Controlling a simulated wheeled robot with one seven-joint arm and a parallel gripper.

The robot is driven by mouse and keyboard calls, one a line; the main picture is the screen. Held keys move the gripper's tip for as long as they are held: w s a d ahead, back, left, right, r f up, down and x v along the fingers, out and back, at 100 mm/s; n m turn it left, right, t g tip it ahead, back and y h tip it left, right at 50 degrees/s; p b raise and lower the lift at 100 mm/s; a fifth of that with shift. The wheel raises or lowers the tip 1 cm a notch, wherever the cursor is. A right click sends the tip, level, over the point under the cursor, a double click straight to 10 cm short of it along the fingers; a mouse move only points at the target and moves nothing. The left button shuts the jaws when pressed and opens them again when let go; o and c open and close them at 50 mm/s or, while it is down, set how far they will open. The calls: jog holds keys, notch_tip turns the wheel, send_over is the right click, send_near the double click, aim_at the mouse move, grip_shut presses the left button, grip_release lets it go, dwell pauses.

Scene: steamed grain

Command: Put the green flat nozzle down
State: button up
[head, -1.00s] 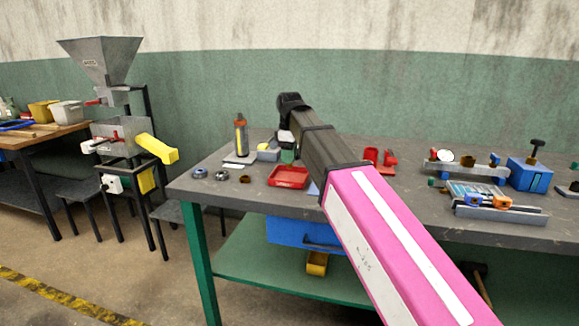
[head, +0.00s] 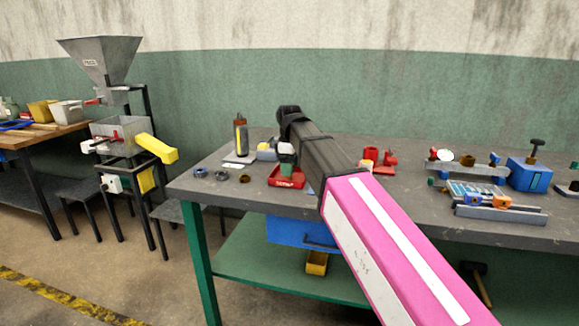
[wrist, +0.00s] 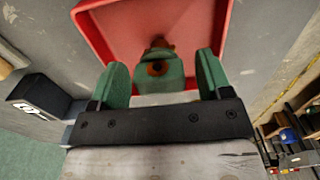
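The green flat nozzle (wrist: 172,83), with a round orange-brown opening, shows between my fingers in the wrist view, over or in the red tray (wrist: 228,17). Red shows in gaps on both sides of it. My gripper (wrist: 160,78) has two green finger pads standing wide apart, open around the nozzle and apart from it. In the head view, my gripper (head: 287,161) is low at the red tray (head: 287,182) and hides part of it. I cannot tell whether the nozzle rests on the tray floor.
A dark bottle (head: 241,136) and several small rings (head: 222,176) are left of the tray. Red parts (head: 371,154) stand right of my arm. A metal fixture (head: 466,167) and a blue block (head: 529,174) are farther right. The bench front is mostly clear.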

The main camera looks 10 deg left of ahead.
jog(key=shift+r, duration=0.1)
notch_tip(320, 180, up, 12)
dwell(0.6)
